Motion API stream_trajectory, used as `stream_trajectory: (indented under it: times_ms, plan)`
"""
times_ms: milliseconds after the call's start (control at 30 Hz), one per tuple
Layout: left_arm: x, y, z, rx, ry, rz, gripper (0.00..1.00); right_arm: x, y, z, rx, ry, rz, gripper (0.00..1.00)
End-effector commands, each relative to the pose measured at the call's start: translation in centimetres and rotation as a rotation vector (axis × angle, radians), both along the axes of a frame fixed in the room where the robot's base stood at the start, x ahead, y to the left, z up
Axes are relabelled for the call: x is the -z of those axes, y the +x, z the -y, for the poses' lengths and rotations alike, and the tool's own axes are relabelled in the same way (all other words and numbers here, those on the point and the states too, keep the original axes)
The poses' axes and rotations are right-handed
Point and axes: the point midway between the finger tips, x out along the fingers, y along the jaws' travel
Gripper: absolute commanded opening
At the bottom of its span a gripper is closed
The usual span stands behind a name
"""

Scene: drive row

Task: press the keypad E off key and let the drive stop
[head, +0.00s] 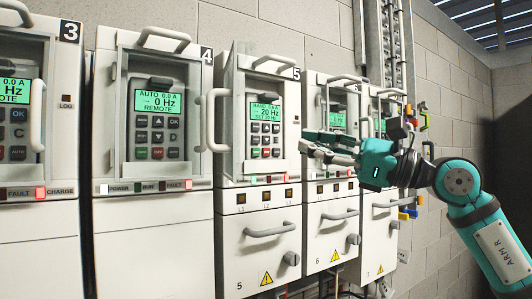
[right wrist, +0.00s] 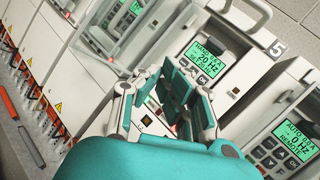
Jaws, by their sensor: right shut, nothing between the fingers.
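Drive 5 (head: 230,175) has a lit green display (head: 265,112) reading HAND, 20 Hz and SET 20 Hz. No letter E is legible. My right gripper (head: 306,142) is shut and empty, its tips just right of this keypad, by the cabinet's right edge. In the right wrist view the shut fingers (right wrist: 178,98) lie below the drive 5 display (right wrist: 207,60) and hide much of the keypad. Contact cannot be told. My left gripper is out of view.
Drive 4 (head: 110,165) to the left shows AUTO, 0 Hz, REMOTE. Drive 3 (head: 60,130) stands further left; drives 6 (head: 315,205) and 7 (head: 383,215) stand to the right. Metal bar handles (head: 210,115) stick out from the fronts.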

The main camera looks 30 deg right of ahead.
Motion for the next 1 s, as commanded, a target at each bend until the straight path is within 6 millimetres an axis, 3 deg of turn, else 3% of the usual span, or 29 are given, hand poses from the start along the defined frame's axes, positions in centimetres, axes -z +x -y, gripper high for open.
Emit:
stream_trajectory:
  times_ms: [267,500,700,1000]
  plan:
    - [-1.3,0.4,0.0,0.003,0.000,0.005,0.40,-0.3,2.0,-0.2,-0.004,0.005,-0.003,0.00]
    - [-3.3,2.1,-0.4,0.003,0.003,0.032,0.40,-0.4,5.5,-0.4,-0.005,0.006,-0.004,0.00]
    - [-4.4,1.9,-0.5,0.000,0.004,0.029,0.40,-0.3,7.7,-0.6,-0.004,0.004,-0.003,0.00]
    - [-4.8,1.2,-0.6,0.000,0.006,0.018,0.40,0.0,8.9,-0.6,-0.001,0.003,-0.001,0.00]
